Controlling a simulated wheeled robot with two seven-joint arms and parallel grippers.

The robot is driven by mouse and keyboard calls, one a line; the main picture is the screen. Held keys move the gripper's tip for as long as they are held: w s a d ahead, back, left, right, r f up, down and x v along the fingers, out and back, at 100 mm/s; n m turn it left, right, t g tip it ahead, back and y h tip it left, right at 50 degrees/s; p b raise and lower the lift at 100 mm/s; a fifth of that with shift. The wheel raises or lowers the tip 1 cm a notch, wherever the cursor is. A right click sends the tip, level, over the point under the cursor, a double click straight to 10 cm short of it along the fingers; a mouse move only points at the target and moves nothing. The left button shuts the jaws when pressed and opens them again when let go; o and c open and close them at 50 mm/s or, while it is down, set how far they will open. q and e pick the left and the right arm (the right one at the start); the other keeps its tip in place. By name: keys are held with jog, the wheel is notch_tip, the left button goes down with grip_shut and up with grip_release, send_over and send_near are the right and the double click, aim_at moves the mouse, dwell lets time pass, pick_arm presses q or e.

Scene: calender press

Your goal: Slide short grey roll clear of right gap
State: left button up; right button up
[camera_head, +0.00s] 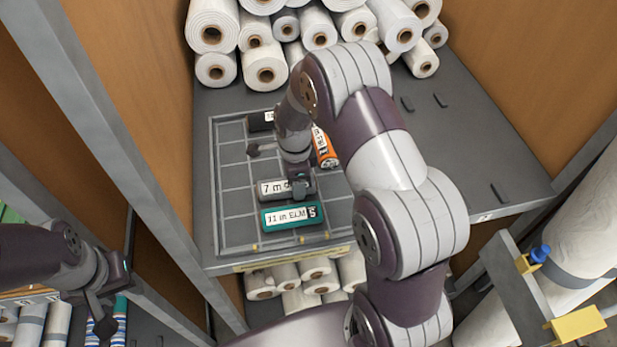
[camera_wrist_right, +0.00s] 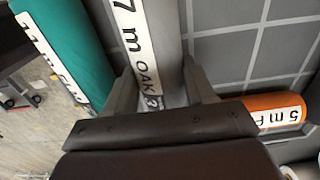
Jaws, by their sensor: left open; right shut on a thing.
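The short grey roll (camera_head: 270,191), labelled "7 m" in the head view, lies across the gridded tray (camera_head: 232,171). In the right wrist view the grey roll (camera_wrist_right: 148,40) reads "7 m OAK" and runs between the fingers. My right gripper (camera_head: 302,186) is shut on its right end; the right wrist view shows the gripper (camera_wrist_right: 162,92) with one finger on each side. The teal roll (camera_head: 280,218), "11 m ELM", lies in front of it, nearly parallel. The teal roll (camera_wrist_right: 68,45) also shows beside a finger. My left gripper (camera_head: 106,312) is open and empty at lower left.
An orange roll (camera_head: 325,148) lies tilted at the tray's right, behind my right arm. A black roll (camera_head: 260,121) is at the back. Stacked white rolls (camera_head: 265,67) fill the rear. Orange-brown panels (camera_head: 140,80) flank the shelf. The tray's left part has bare cells.

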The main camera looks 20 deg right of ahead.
jog(key=o, duration=1.1)
jog(key=shift+o, duration=0.2)
jog(key=shift+a, duration=0.1)
notch_tip(320, 180, up, 13)
jog(key=b, duration=0.1)
jog(key=shift+f, duration=0.15)
